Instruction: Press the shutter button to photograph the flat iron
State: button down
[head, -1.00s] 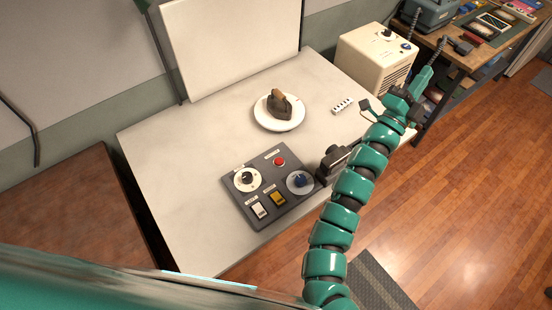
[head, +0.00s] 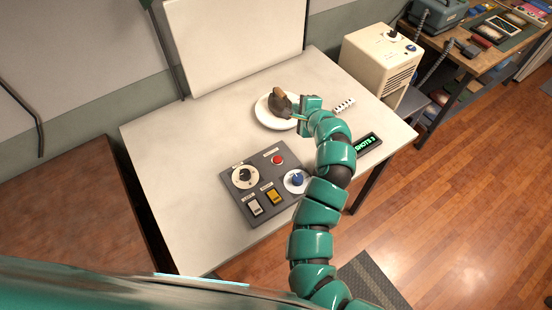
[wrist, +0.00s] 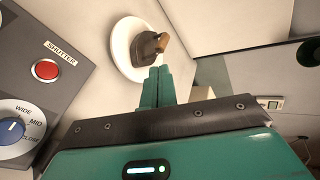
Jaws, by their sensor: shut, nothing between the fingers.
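The dark flat iron (head: 279,103) with a brown handle stands on a round white plate (head: 262,112) on the table. It also shows in the wrist view (wrist: 148,47). The red shutter button (head: 278,160) sits at the upper right of the grey control panel (head: 235,180). In the wrist view the button (wrist: 46,70) is at the left, under a SHUTTER label. My gripper (wrist: 157,76) is shut and empty, pointing toward the plate's near edge, apart from the button. In the head view my arm hides the camera.
A green-lit SHOTS display (head: 367,146) stands at the table's right. A white backdrop (head: 235,40) stands behind. The table's left is clear.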

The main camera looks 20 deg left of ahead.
aim_at(280, 161)
jog(key=s+a+f+m+g, duration=0.1)
jog(key=s+a+f+g, duration=0.1)
jog(key=s+f+g, duration=0.3)
jog(key=s+f, duration=0.1)
jog(key=s, duration=0.1)
jog(key=shift+s+a, duration=0.35)
jog(key=shift+a, duration=0.05)
jog(key=shift+f, duration=0.1)
jog(key=shift+f+b, duration=2.8)
jog(key=shift+f, duration=1.55)
jog(key=shift+f, duration=0.15)
jog(key=shift+f, duration=0.25)
